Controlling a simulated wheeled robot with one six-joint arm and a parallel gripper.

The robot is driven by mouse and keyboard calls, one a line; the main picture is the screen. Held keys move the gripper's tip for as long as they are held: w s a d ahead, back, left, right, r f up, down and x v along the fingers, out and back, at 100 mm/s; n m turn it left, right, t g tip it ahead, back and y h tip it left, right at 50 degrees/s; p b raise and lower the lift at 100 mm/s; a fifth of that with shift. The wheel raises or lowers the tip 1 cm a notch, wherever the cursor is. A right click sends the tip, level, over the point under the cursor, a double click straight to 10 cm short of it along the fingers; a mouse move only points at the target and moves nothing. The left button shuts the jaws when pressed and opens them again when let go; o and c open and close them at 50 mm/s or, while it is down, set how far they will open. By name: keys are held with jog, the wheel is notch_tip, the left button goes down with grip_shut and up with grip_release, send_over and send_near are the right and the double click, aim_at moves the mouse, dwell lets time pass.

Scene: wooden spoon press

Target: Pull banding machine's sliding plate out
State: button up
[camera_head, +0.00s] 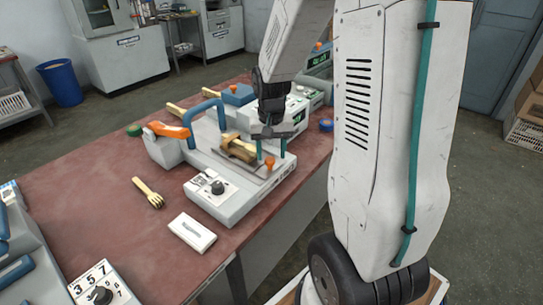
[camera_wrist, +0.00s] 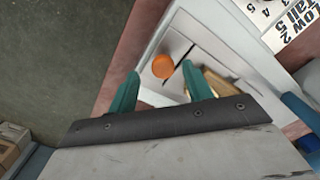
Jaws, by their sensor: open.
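The banding machine (camera_head: 232,206) is a white unit on the red table, with a blue handle bar (camera_head: 203,108) and an orange lever (camera_head: 167,130). Its grey sliding plate (camera_head: 262,181) carries a small orange knob (camera_head: 269,162). A wooden piece (camera_head: 238,150) lies on the machine beside the knob. My gripper (camera_head: 270,152) is open above the knob, its teal fingers pointing down. In the wrist view the knob (camera_wrist: 163,66) shows between the two fingertips, with gaps on both sides. I cannot tell how far the fingertips are above the plate.
A wooden fork (camera_head: 148,192) and a small white box (camera_head: 192,233) lie on the red table (camera_head: 100,190) nearby. Other white machines stand at the front left and behind my gripper. Blue parts (camera_wrist: 300,108) show at the right of the wrist view.

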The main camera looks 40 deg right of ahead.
notch_tip(320, 180, up, 6)
jog(key=shift+f, duration=0.1)
jog(key=shift+s, duration=0.1)
dwell(0.5)
